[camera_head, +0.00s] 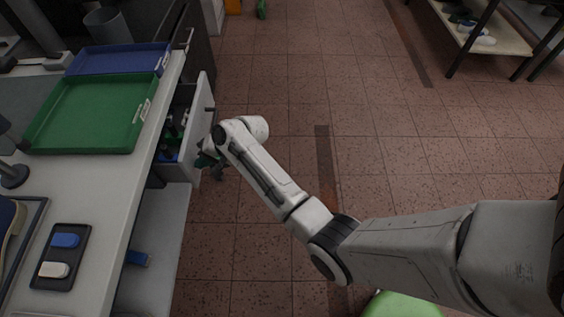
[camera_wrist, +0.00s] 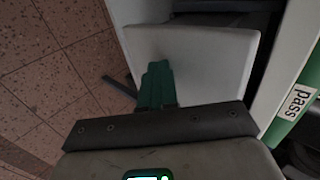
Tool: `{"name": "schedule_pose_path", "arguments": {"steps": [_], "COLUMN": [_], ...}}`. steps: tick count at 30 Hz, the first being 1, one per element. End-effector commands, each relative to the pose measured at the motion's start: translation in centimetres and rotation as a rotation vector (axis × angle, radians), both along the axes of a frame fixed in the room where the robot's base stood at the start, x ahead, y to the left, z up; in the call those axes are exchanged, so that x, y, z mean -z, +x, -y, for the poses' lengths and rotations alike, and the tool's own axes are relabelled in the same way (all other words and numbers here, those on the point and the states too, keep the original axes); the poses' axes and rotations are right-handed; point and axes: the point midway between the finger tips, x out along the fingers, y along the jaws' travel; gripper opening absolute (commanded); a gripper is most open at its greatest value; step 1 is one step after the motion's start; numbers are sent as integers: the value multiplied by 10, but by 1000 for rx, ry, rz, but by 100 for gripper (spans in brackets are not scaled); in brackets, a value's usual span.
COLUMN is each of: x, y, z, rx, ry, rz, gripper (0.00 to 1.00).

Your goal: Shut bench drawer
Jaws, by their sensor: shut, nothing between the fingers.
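The bench drawer (camera_head: 201,106) stands open, pulled out to the right from under the bench top in the head view. Its front is a pale panel with a dark handle, and dark, green and blue things lie inside. In the wrist view the pale drawer panel (camera_wrist: 200,52) fills the upper middle, right behind my fingers. My gripper (camera_head: 206,162) is at the near end of the drawer front, partly hidden by my wrist. Its green fingers (camera_wrist: 157,82) are shut together and empty in the wrist view. I cannot tell whether they touch the panel.
On the bench top (camera_head: 105,190) are a green tray (camera_head: 88,146), a blue tray (camera_head: 118,47) and a black holder (camera_head: 66,284) with blue and cream pieces. A "pass" label (camera_wrist: 298,100) is close on the right in the wrist view. The tiled floor right of the drawer is clear.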

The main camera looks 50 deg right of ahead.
Motion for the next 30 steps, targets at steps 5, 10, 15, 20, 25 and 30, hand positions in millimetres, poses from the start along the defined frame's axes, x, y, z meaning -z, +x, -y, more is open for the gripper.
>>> {"name": "schedule_pose_path", "arguments": {"steps": [5, 10, 15, 20, 25, 30], "x": [2, 2, 2, 1, 1, 0], "y": [27, 47, 61, 69, 73, 74], "z": [-21, -37, -48, -54, -57, -58], "rx": [-4, -3, -2, -1, 0, 1], "ry": [0, 0, 1, 0, 1, 1], "rz": [1, 3, 0, 1, 1, 4], "gripper": [0, 0, 0, 0, 0, 0]}}
